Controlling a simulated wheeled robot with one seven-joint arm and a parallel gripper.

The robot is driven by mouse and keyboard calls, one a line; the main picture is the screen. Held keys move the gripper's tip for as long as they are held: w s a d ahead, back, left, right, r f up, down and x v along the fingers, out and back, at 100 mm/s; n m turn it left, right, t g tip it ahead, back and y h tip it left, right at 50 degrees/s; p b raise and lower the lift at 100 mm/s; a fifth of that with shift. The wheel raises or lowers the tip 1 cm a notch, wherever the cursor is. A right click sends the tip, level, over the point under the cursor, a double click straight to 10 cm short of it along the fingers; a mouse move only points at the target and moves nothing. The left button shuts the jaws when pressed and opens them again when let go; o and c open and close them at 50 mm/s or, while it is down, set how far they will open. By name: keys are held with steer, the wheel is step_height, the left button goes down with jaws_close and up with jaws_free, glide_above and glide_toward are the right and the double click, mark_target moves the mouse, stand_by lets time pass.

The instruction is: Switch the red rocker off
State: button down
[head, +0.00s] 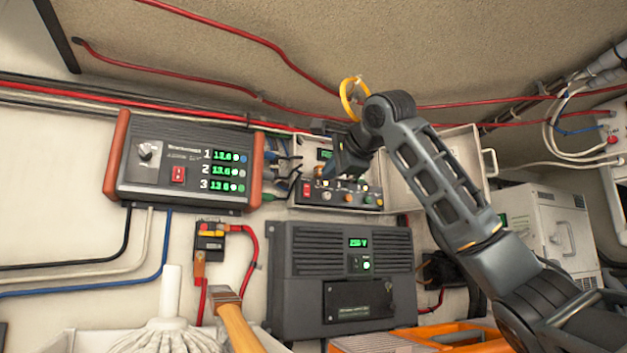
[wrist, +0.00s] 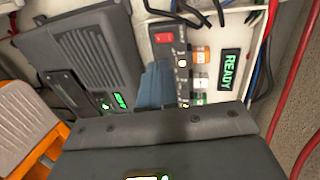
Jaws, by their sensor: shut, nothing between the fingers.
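A small red rocker (head: 307,189) sits at the left end of a dark control strip in an open white box. A red rocker also shows in the wrist view (wrist: 163,37), on the dark strip near the top. A second red rocker (head: 178,174) is on the front of the grey charger at the left. My gripper (head: 326,171) is shut and empty in front of the open box, above and right of the small rocker. In the wrist view its blue-grey finger (wrist: 157,72) is over the strip, below the rocker; contact cannot be told.
The strip carries several knobs and lamps; a green READY display (wrist: 229,70) is beside it in the wrist view. The box's door (head: 435,165) stands open to the right. A dark grey unit (head: 340,265) is below. A mop (head: 170,325) and wooden handle (head: 238,325) stand front left.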

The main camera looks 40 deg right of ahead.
mark_target(308, 188)
steer(key=p+x, duration=0.1)
steer(key=x, duration=0.2)
steer(key=p+x, duration=0.1)
steer(key=x, duration=0.2)
steer(key=r+p+x, duration=0.1)
steer(key=x, duration=0.2)
steer(key=shift+w+r, duration=0.1)
steer(key=shift+w, duration=0.15)
